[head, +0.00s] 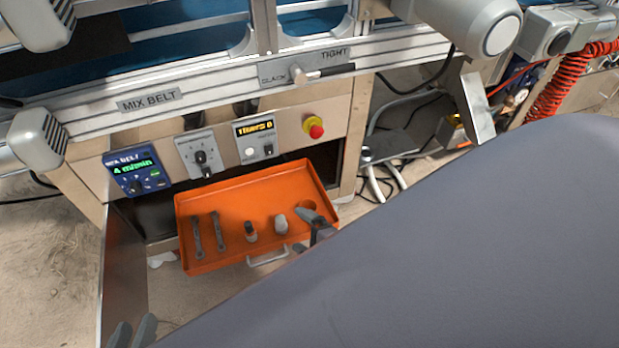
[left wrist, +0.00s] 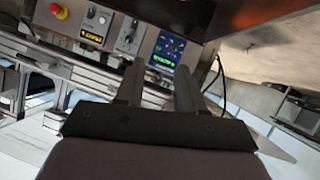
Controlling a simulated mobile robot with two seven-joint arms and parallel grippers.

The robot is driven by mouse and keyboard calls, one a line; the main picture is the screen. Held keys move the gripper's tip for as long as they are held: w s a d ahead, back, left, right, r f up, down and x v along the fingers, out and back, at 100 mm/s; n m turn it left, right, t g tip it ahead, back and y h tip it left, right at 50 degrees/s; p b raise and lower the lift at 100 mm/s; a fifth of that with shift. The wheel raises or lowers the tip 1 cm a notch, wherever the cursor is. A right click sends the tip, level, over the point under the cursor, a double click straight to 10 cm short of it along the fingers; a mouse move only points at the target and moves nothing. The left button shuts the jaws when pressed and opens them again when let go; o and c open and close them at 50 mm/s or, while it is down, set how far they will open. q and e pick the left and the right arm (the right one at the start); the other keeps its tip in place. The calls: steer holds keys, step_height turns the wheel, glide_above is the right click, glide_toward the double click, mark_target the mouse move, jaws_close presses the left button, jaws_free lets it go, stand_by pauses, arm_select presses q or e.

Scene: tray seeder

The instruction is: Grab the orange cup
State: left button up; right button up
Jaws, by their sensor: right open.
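An orange drawer tray (head: 215,262) is pulled out below the control panels. At its right end a small round orange shape (head: 306,205) may be the orange cup; it blends with the tray and is partly covered by my right gripper (head: 308,232). That gripper is open over the tray's right front corner; I cannot tell whether it touches anything. My left gripper (head: 133,334) shows only its fingertips at the bottom left, away from the tray. In the left wrist view its two fingers (left wrist: 157,85) are apart with nothing between them.
In the tray lie two wrenches (head: 197,236), a dark bottle-like item (head: 251,232) and a pale grey item (head: 281,224). A tray handle (head: 268,258) sticks out in front. A red emergency button (head: 315,128) sits above right. A metal door panel (head: 124,270) stands left.

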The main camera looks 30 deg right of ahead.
steer(key=w+d+f+m+h+b, duration=0.25)
steer(key=f+m+b, duration=0.25)
steer(key=f+m, duration=0.25)
steer(key=m+h+b, duration=0.2)
steer(key=m+b, duration=0.4)
steer(key=m, duration=0.4)
glide_toward(305, 202)
steer(key=b+x, duration=0.1)
steer(key=x, duration=0.1)
steer(key=b+x, duration=0.1)
steer(key=b, duration=0.1)
steer(key=shift+w+f+n, duration=0.25)
steer(key=shift+f, duration=0.2)
steer(key=shift+w+d, duration=0.1)
steer(key=shift+w, duration=0.15)
arm_select(q)
steer(key=f, duration=0.2)
steer(key=d+f+m+t+h, duration=0.1)
steer(key=f+t, duration=0.1)
steer(key=f, duration=0.1)
steer(key=shift+w+d+f+m, duration=0.15)
steer(key=shift+d+f+m, duration=0.1)
steer(key=shift+f+m, duration=0.15)
arm_select(e)
steer(key=c, duration=1.1)
